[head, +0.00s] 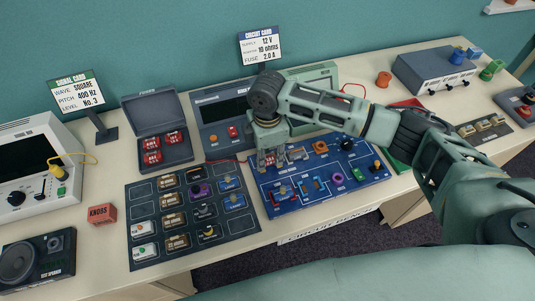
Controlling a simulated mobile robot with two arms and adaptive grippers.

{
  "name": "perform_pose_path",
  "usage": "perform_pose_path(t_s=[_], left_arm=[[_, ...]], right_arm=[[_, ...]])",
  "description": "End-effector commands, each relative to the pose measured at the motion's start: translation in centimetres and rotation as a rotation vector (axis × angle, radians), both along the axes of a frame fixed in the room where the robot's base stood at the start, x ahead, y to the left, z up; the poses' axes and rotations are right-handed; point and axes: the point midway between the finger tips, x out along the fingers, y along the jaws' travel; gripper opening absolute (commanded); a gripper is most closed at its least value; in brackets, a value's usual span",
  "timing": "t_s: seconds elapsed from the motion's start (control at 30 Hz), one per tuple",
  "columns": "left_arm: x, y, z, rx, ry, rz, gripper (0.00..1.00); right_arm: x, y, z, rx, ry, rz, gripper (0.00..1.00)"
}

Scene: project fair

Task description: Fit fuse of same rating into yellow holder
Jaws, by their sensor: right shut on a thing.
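My right gripper (269,164) points down over the upper left part of the blue circuit board (347,198). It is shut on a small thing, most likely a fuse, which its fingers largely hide. I cannot tell whether that thing touches the board. The yellow holder cannot be made out; it may be behind the gripper. The open grey fuse case (180,158) stands left of the gripper, with red fuses (152,157) inside and a bare place at lower right. The circuit card (261,45) reads 12 V, 10 ohms, fuse 2.0 A. My left gripper is out of view.
A dark tray of parts (135,193) lies left of the board. A power unit (208,115) with a dark display stands behind the gripper. A red block (102,214) and a speaker unit (62,262) are at left. Bare table shows along the front edge.

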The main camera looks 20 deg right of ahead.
Motion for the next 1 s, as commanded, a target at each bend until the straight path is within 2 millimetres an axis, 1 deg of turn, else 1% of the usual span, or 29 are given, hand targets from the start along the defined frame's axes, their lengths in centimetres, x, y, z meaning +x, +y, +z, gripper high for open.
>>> perform_pose_path(t_s=[1.0], left_arm=[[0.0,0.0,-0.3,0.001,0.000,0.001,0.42]], right_arm=[[0.0,0.0,-1.1,0.000,-0.001,0.000,0.00]])
